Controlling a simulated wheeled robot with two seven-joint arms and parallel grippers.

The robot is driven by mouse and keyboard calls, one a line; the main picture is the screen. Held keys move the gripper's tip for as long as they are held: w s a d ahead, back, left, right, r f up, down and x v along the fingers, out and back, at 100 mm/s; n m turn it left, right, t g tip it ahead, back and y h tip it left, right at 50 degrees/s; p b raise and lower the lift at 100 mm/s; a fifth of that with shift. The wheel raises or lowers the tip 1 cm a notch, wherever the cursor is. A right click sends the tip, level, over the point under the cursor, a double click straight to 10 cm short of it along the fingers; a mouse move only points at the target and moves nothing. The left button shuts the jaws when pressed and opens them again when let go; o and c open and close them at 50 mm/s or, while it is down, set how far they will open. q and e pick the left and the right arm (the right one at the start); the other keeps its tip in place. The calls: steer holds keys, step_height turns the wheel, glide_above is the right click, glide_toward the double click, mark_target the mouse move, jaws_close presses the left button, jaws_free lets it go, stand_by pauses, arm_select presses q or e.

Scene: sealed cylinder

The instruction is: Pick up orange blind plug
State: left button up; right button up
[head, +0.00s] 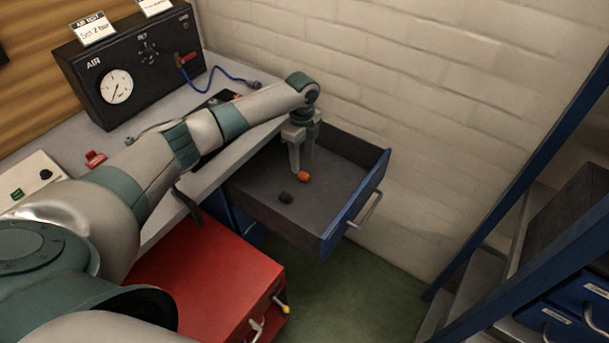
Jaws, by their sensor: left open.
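The orange blind plug (304,176) lies on the floor of an open drawer (330,200) under the workbench. My left arm reaches in from the left, and my left gripper (301,168) points down into the drawer. It is open, with its fingertips close beside the orange plug. I cannot tell whether a finger touches the plug. A dark plug (286,197) lies in the drawer to the left of and nearer than the orange one. My right gripper is not in view.
The drawer's blue front (356,205) and side walls surround the gripper. A brick wall (420,100) stands close behind. A red cabinet (205,270) is nearer, below the bench. An air panel (130,75) with a gauge and a blue hose stands on the bench. Blue shelving is at right.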

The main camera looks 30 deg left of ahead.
mark_target(304, 174)
arm_select(q)
steer(key=shift+f, duration=0.25)
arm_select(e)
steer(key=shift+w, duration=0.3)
arm_select(q)
steer(key=shift+s+d+f+p, duration=0.1)
steer(key=shift+d+f+p, duration=0.05)
steer(key=shift+f+p, duration=0.3)
steer(key=f, duration=0.2)
steer(key=f+p, duration=0.1)
steer(key=shift+s+d, duration=0.15)
steer(key=shift+d, duration=0.1)
steer(key=shift+f, duration=0.65)
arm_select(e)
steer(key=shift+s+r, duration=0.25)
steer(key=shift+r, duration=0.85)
arm_select(q)
steer(key=c, duration=1.1)
